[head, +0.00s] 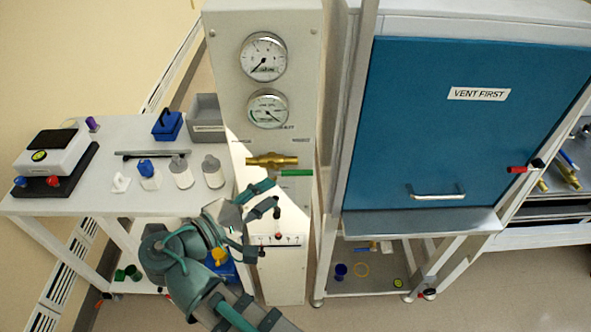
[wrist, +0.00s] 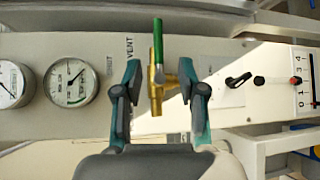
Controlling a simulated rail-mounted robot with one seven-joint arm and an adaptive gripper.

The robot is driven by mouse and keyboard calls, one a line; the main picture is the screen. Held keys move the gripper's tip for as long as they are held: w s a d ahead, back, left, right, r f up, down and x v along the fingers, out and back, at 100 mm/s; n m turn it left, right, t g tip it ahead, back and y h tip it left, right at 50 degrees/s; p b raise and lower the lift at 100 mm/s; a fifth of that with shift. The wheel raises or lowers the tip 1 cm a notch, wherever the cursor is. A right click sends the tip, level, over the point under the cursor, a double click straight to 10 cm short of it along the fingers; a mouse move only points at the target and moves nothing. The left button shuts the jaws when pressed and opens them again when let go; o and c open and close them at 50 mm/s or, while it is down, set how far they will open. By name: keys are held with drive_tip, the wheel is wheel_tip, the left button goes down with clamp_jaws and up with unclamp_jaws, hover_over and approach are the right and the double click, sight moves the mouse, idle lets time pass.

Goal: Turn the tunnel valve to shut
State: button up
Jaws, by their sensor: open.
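A brass valve (head: 272,160) with a green lever handle (head: 297,172) is on the white panel, below two gauges. The handle points right in the head view, in line with the brass body. In the wrist view the brass body (wrist: 156,90) and green handle (wrist: 157,42) appear between the two fingers of my gripper (wrist: 160,82), the handle pointing up past the tips. My gripper (head: 268,200) is open and empty, just below the valve in the head view. I see no clear contact, and the depth gap is hard to tell.
The panel has an upper gauge (head: 263,57), a lower gauge (head: 268,108) and a small black lever (wrist: 238,80). A blue hatch (head: 470,130) marked "VENT FIRST" is to the right. A white table (head: 110,205) with bottles and a balance (head: 52,155) stands left.

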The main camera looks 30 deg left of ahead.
sight(297, 175)
drive_tip(key=p+x, duration=0.3)
drive_tip(key=x, duration=0.7)
drive_tip(key=shift+w+r, duration=0.15)
drive_tip(key=shift+w, duration=0.2)
clamp_jaws()
